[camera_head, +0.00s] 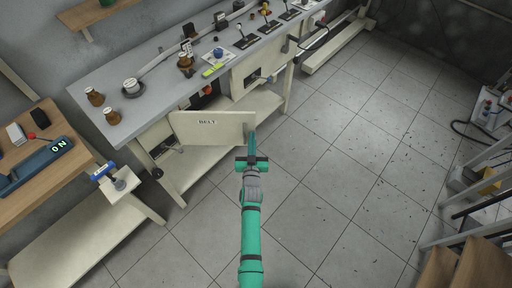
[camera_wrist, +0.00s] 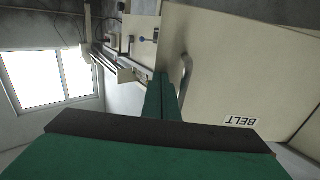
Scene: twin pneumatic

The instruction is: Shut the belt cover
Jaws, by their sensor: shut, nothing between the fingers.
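The belt cover (camera_head: 211,129) is a cream panel labelled BELT. In the head view it stands swung out from the front of the grey-topped workbench, below its edge, with an opening behind it. In the wrist view the cover (camera_wrist: 225,70) fills the right side, with a grey bar handle (camera_wrist: 185,75) on its face. My green gripper (camera_head: 251,147) is at the cover's right end, its fingers pointing up the picture. In the wrist view the shut fingers (camera_wrist: 163,92) are beside the handle; I cannot tell whether they touch the handle or the cover.
The grey workbench (camera_head: 160,62) carries brown jars, a yellow strip and several black-based switches. A lower shelf (camera_head: 190,168) runs beneath it. A wooden table (camera_head: 40,165) with a blue device showing ON stands at left. Tiled floor (camera_head: 350,160) to the right is clear.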

